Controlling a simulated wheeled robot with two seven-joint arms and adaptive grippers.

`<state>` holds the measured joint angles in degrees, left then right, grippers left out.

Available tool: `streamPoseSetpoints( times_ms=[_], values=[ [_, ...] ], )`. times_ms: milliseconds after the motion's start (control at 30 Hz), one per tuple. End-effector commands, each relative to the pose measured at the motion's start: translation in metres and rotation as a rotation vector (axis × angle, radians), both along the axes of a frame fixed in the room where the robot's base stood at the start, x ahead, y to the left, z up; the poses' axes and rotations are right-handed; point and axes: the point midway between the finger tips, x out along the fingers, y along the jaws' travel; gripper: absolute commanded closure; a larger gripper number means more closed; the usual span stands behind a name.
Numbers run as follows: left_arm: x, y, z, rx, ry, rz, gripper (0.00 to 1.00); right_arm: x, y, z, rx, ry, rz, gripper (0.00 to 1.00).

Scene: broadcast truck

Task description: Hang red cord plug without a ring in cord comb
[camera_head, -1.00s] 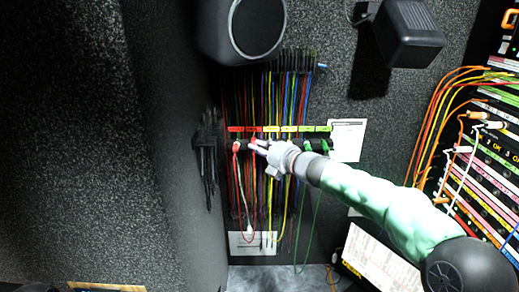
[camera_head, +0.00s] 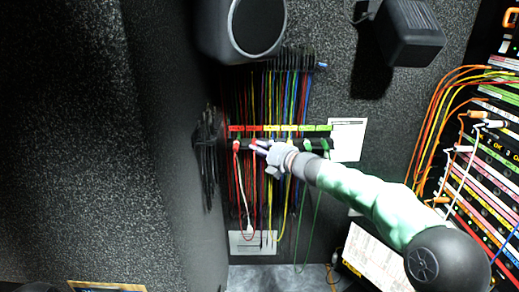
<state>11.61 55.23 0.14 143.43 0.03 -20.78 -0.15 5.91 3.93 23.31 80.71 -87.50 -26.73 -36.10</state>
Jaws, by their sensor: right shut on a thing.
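The cord comb (camera_head: 318,143) is a dark bar on the back wall with coloured labels above it. My right gripper (camera_head: 259,147) is at the comb's left part, shut on a red cord plug (camera_head: 253,144) under the second red label. The gripper partly hides this plug, so I cannot tell whether it sits in a slot or whether it has a ring. Another red plug (camera_head: 236,146) hangs at the comb's left end. Green plugs (camera_head: 307,145) hang toward its right. My left gripper is not in view.
Many coloured cords (camera_head: 285,95) hang behind and below the comb. A dark speaker (camera_head: 243,28) juts out above, and another (camera_head: 404,32) is at upper right. Black cords (camera_head: 208,150) hang on the left wall. A patch panel (camera_head: 480,165) with orange cords is at right.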

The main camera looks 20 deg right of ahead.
Motion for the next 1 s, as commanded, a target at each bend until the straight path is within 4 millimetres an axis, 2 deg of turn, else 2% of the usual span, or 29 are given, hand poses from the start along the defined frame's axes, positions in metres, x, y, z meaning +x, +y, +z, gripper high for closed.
streamPoseSetpoints(
  times_ms=[833,867,900,933,1000],
  values=[
    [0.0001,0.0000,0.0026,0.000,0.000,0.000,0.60,0.0012,-0.0007,0.0006,0.000,-0.001,0.000,1.00],
    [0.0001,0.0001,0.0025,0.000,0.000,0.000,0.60,0.0012,-0.0007,0.0006,0.000,-0.001,0.000,0.72],
    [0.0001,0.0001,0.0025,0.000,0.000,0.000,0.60,0.0012,-0.0007,0.0006,0.000,-0.001,0.000,0.61],
    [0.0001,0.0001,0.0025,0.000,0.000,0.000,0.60,0.0012,-0.0007,0.0006,0.000,-0.001,0.000,0.53],
    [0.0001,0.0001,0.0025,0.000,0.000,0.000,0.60,0.0013,-0.0007,0.0004,0.000,0.000,0.000,0.53]
  ],
)
